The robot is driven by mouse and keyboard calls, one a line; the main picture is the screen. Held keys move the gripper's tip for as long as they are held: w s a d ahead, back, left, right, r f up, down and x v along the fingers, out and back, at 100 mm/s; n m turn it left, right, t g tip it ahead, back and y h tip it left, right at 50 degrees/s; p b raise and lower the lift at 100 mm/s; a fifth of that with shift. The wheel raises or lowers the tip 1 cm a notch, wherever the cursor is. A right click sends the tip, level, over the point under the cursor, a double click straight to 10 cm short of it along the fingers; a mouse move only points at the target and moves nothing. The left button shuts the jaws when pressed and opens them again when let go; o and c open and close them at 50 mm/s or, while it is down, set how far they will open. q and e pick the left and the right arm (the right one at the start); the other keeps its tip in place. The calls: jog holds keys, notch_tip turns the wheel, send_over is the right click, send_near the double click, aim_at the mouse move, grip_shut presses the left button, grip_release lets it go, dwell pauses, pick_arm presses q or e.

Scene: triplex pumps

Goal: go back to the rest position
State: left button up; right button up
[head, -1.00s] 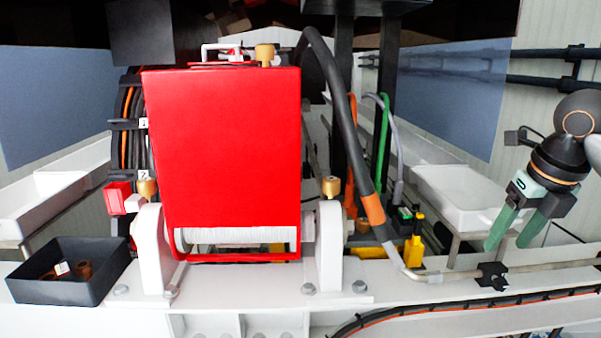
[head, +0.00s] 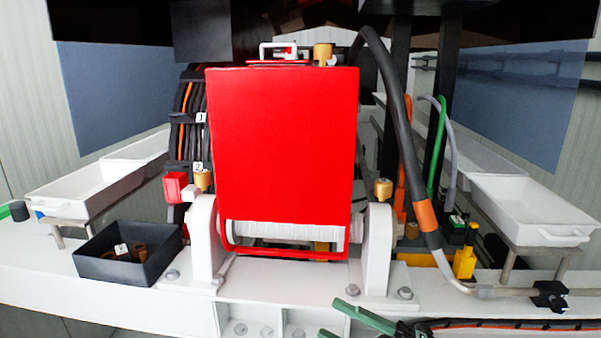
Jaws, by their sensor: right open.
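My right gripper (head: 330,318) shows at the bottom edge of the head view, right of centre. Its two green fingers point left and stand apart, with nothing between them. Most of its body and arm are cut off by the frame. It appears in front of the white beam (head: 90,295), below the red panel (head: 282,150); I cannot tell how far it is from the beam. I cannot make out my left gripper in this view.
A black bin (head: 125,268) with brown parts stands on the beam at left. White trays stand at left (head: 85,190) and right (head: 530,210). A black hose (head: 400,90) with an orange band arcs down right of the panel.

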jog(key=d+f+m+t+h, duration=0.35)
jog(key=f+m+h, duration=0.25)
jog(key=f+m, duration=0.25)
jog(key=d+f+m+t+h, duration=0.3)
jog(key=f+m+t+h, duration=0.25)
jog(key=f+m, duration=0.35)
jog(key=s+d+f+m+g+h, duration=0.2)
jog(key=s+f+m+g, duration=0.1)
jog(key=s+f, duration=0.5)
jog(key=s+d+f+m+g+h, duration=0.1)
jog(key=s+f+m+g+h, duration=0.2)
jog(key=s+f, duration=0.6)
jog(key=f+m+g, duration=0.1)
jog(key=m, duration=0.1)
jog(key=shift+s+d+m+g+h, duration=0.25)
jog(key=shift+d+m+g+h, duration=0.05)
jog(key=shift+d+m+h, duration=0.05)
